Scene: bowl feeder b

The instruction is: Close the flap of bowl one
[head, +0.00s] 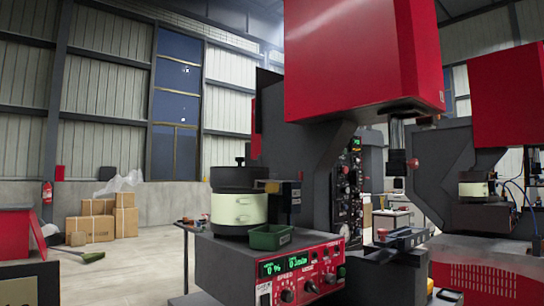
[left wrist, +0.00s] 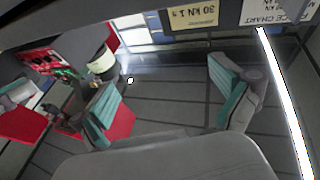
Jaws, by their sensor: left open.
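A cream bowl feeder (head: 238,209) with a dark upper rim (head: 236,179) stands on a grey control unit (head: 222,262) in the middle of the head view. A second, smaller cream bowl (head: 473,189) stands at the far right. No label shows which is bowl one, and I cannot make out a flap or its position. A cream bowl (left wrist: 102,63) also shows small and tilted in the left wrist view. My left gripper (left wrist: 164,76) is open and empty, its teal-padded fingers well apart and nearer the camera than the bowl. My right gripper is in neither view.
A green bin (head: 270,237) sits beside the bowl above the red control panel (head: 303,272). A large red machine head (head: 360,55) overhangs this area. Cardboard boxes (head: 100,220) and a fire extinguisher (head: 47,193) are at the left. Signs (left wrist: 195,17) border the wrist view's top.

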